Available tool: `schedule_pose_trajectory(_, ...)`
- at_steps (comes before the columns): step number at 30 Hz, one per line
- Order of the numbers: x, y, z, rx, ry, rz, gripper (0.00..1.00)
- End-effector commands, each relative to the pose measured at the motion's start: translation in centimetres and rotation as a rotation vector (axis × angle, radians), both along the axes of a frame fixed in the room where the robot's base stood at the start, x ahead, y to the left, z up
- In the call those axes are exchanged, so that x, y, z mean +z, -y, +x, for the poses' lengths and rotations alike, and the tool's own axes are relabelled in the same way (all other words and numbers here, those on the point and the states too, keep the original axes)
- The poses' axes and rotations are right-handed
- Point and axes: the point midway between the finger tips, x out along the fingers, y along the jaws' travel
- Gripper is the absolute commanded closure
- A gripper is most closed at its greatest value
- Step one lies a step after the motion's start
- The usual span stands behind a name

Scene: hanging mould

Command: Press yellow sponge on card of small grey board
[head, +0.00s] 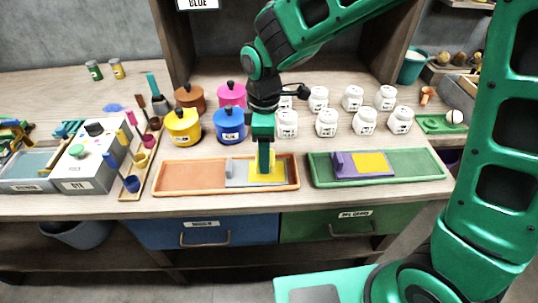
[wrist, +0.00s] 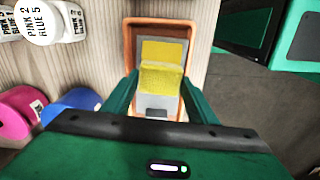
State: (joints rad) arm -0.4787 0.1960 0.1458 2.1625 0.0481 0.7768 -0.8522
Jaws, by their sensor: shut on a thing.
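The small grey board (head: 238,180) lies in the orange tray (head: 180,178), with an upright grey block (head: 229,167) at its left end. A yellow card (wrist: 164,50) lies on the board. My gripper (head: 265,168) points down over the board and is shut on the yellow sponge (wrist: 160,80). In the wrist view the sponge sits between my fingertips, at the near edge of the visible card. Whether its underside touches the card or board is hidden.
A green tray (head: 415,170) to the right holds a purple board (head: 347,170) with a yellow card. Coloured pots and several white jars stand behind the trays. A rack of brushes (head: 140,168) and a dye box (head: 84,168) stand to the left.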

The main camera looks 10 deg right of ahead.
Motion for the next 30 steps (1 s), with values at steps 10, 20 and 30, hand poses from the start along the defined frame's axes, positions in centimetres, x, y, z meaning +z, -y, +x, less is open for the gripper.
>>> schedule_pose_trajectory(10,2.5,0.0,0.1,0.0,0.002,0.002,0.66)
schedule_pose_trajectory(20,4.4,0.0,0.1,0.0,0.001,0.001,0.66)
schedule_pose_trajectory(30,4.6,0.0,0.0,0.0,0.001,0.0,0.66)
